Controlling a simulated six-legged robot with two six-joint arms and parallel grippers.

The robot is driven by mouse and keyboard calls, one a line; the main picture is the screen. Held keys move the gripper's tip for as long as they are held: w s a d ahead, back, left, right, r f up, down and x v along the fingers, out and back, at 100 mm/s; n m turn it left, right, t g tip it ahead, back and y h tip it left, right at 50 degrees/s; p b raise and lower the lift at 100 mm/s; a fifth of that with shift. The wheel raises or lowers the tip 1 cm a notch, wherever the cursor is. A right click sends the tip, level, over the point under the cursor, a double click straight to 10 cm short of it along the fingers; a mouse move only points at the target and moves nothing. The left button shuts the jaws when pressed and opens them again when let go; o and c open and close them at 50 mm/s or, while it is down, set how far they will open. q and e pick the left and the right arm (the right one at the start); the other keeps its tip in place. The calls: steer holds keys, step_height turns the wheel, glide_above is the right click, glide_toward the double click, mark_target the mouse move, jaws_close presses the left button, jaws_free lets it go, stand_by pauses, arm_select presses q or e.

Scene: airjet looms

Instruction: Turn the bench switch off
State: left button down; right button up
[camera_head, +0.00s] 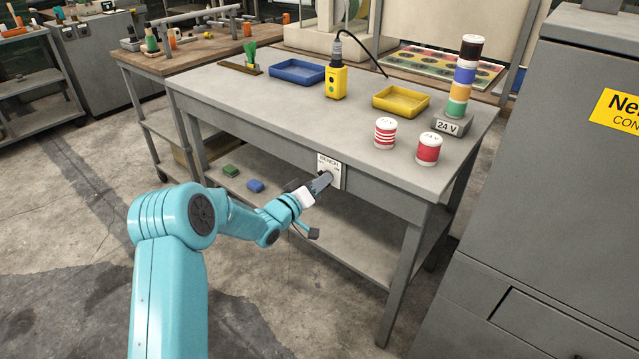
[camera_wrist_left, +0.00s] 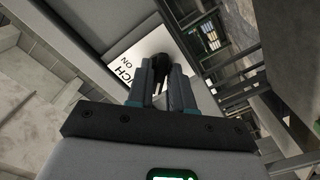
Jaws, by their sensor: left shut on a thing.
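The bench switch is a white plate (camera_head: 336,167) marked "BENCH" on the front edge of the grey bench (camera_head: 225,105). In the left wrist view the plate (camera_wrist_left: 125,68) shows "ON" and a dark knob (camera_wrist_left: 176,66) in front of it. My left gripper (camera_head: 322,183) is at the plate, its fingers shut on the dark knob. It also shows in the left wrist view (camera_wrist_left: 172,80). The fingers hide part of the knob, so I cannot tell its exact setting. My right gripper is not in view.
On the bench top stand a blue tray (camera_head: 297,72), a yellow tray (camera_head: 401,101), a yellow box with a cable (camera_head: 337,82), two red-and-white cylinders and a stacked lamp on a 24 V base (camera_head: 450,123). A grey cabinet (camera_head: 560,180) stands close on the right. Floor is free at the front left.

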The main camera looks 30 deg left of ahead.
arm_select(q)
steer(key=shift+d+r, duration=0.1)
stand_by(0.4)
steer(key=c, duration=1.4)
jaws_free()
steer(key=shift+o, duration=1.2)
steer(key=shift+w, duration=0.15)
steer(key=s+a, duration=0.1)
steer(key=s, duration=1.5)
steer(key=shift+s+a+p, duration=0.15)
steer(key=shift+s+p, duration=0.05)
steer(key=shift+p, duration=0.15)
